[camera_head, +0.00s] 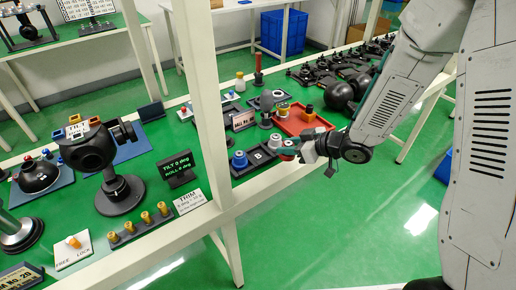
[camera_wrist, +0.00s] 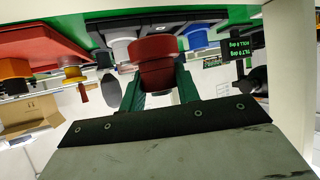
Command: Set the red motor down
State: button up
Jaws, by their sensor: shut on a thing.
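My gripper (camera_head: 300,149) is over the front edge of the long table, near a black tray (camera_head: 243,171) with lettered spots. It is shut on the red motor (camera_head: 287,156). In the wrist view, which looks upside down, the red motor (camera_wrist: 156,62) sits between the green fingers of my gripper (camera_wrist: 157,82). A blue motor (camera_head: 239,160) and a grey-white motor (camera_head: 275,141) stand on the black tray beside it. The blue motor also shows in the wrist view (camera_wrist: 196,40). Whether the red motor touches the tray cannot be told.
A red tray (camera_head: 318,124) with orange and yellow pieces lies just behind. A TILT/ROLL display (camera_head: 177,167) and a TRIM sign (camera_head: 189,201) stand to the left. A white post (camera_head: 202,90) rises at the table front. Dark gimbal parts crowd the back right.

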jog(key=w+a, duration=0.1)
jog(key=a, duration=0.2)
jog(key=w+a, duration=0.2)
jog(key=a, duration=0.1)
jog(key=w+a+f, duration=0.1)
jog(key=w+a, duration=0.1)
jog(key=a, duration=0.1)
jog(key=shift+f, duration=1.8)
jog(key=o, duration=1.2)
jog(key=shift+c, duration=0.2)
